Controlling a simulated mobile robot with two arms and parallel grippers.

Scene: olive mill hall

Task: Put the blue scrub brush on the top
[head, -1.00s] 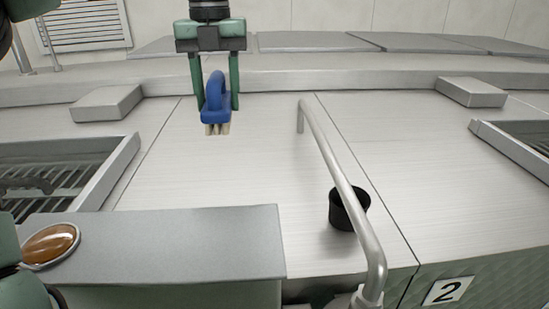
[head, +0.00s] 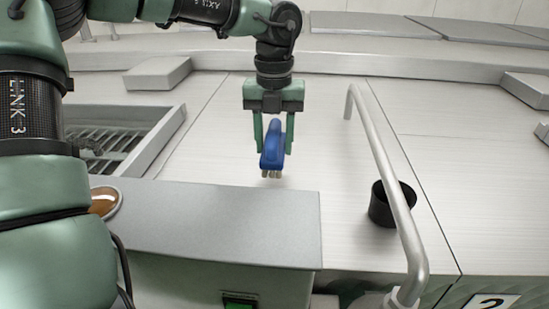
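The blue scrub brush (head: 272,148) is held in my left gripper (head: 275,140), whose arm comes in from the left. The fingers are on either side of its blue body, and its pale bristles point down. The brush appears just beyond the far edge of a grey box top (head: 225,215), over the broad brushed-steel top (head: 315,135). The gap below the bristles is hard to judge. Both tops are bare around the brush. My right gripper is not in view.
A bent steel rail (head: 385,170) rises to the right of the brush, with a black cup (head: 378,208) behind it. A grated tray (head: 110,130) lies at left. An amber oval dish (head: 104,201) sits on the box top's left end, partly hidden by my arm.

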